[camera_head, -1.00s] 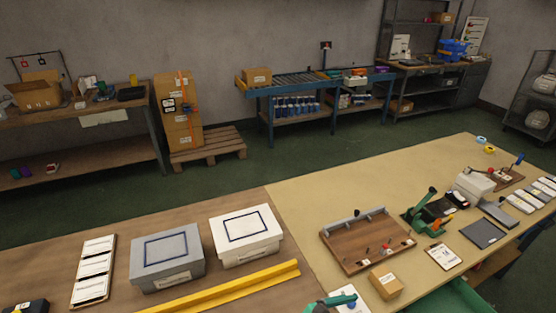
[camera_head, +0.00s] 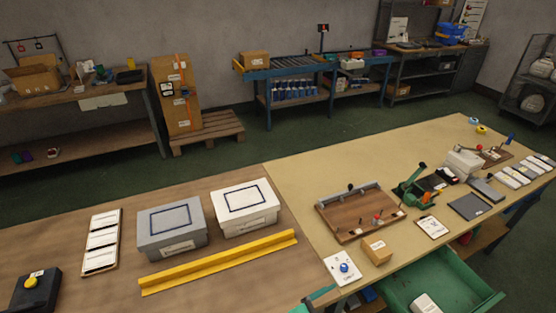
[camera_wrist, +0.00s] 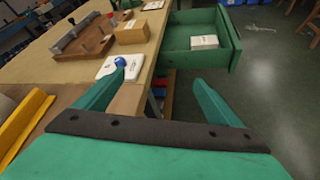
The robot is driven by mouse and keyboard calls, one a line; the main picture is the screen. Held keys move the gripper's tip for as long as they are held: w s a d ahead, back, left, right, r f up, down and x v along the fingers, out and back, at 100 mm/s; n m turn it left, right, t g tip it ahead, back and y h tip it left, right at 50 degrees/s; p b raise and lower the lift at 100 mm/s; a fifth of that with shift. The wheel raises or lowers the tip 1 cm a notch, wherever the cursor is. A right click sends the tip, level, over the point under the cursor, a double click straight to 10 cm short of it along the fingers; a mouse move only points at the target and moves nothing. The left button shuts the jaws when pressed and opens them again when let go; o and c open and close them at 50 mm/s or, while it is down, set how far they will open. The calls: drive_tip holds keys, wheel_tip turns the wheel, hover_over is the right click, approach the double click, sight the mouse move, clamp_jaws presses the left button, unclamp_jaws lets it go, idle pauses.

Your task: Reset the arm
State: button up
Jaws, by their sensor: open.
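My gripper (camera_wrist: 160,82) shows as two green fingers, spread apart with nothing between them. In the wrist view it points at the table's front edge, between the white card with a blue knob (camera_wrist: 122,68) and the open green drawer (camera_wrist: 193,57). In the head view only a small green part of my gripper (camera_head: 316,299) shows at the bottom edge, just left of the white card (camera_head: 343,268). The rest of my arm is out of the head view.
A cardboard box (camera_head: 377,250) and a wooden fixture board (camera_head: 345,220) lie beyond the card. The green drawer (camera_head: 490,300) juts out from the table front, holding a white box (camera_head: 425,304). A yellow angle rail (camera_head: 220,262) and two lidded boxes stand left.

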drive_tip(key=s+a+f+m+t+y, duration=0.2)
drive_tip(key=s+a+f+m+y, duration=0.2)
drive_tip(key=s+a, duration=0.25)
drive_tip(key=s+a+f+m+t+y, duration=0.3)
drive_tip(key=s+a+m+y, duration=0.15)
drive_tip(key=a, duration=0.25)
drive_tip(key=s+a+r+m+t+y, duration=0.2)
drive_tip(key=s+r+m, duration=0.5)
drive_tip(key=s+m, duration=0.5)
drive_tip(key=shift+s+a+r, duration=0.25)
drive_tip(key=shift+a+r, duration=0.1)
drive_tip(key=shift+a, duration=0.35)
drive_tip(key=shift+s+d+r+m+t, duration=0.1)
drive_tip(key=shift+s+r+m+t, duration=0.15)
drive_tip(key=shift+r+m+t, duration=0.15)
drive_tip(key=shift+c, duration=0.4)
